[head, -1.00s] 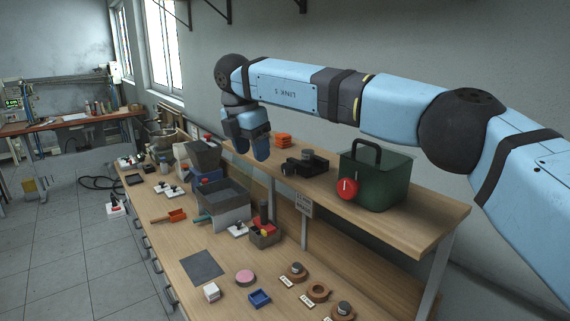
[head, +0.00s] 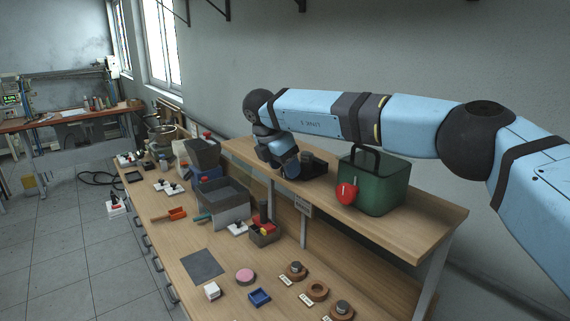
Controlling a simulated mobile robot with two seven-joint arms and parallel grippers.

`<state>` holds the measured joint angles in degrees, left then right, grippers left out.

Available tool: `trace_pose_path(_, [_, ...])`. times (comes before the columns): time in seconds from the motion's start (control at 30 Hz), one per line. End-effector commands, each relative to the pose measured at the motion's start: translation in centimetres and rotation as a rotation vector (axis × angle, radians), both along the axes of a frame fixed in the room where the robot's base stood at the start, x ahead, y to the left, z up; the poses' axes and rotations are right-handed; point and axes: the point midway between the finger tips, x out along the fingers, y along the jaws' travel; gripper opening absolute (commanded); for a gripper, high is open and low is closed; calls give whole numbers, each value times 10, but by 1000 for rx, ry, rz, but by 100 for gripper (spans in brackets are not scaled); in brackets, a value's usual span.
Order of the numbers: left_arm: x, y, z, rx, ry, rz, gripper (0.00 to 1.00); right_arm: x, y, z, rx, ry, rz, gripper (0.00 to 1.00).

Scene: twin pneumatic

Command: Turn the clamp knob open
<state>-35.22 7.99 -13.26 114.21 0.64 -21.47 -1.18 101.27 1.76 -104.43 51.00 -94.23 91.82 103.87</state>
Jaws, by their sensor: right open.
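A black clamp-like fixture (head: 314,163) sits on the raised wooden shelf, left of the green box. My right gripper (head: 289,172) is at its left side, low over the shelf, and covers much of it. The fixture's small grey top knob is hidden behind my gripper and wrist. The right gripper is open; I cannot tell whether it touches the fixture or has the knob between its fingers. My left gripper is not in view.
A green box (head: 382,186) with a black handle and a red disc (head: 346,193) stands right of the fixture. Below are a grey bin (head: 222,195), a grey mat (head: 203,265), a pink disc (head: 245,275) and several ring parts. The shelf's right end is clear.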

Motion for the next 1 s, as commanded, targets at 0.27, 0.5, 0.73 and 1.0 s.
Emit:
trace_pose_path(0.27, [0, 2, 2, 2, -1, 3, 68, 2, -3, -9, 0, 0, 0, 58])
trace_pose_path(0.5, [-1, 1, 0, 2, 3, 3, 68, 2, -3, -9, 1, -1, 0, 37])
trace_pose_path(0.73, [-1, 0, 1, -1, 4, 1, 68, 2, -3, -9, -1, 2, 0, 10])
trace_pose_path(1.0, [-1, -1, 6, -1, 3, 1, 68, 4, -2, -8, -64, 91, -2, 10])
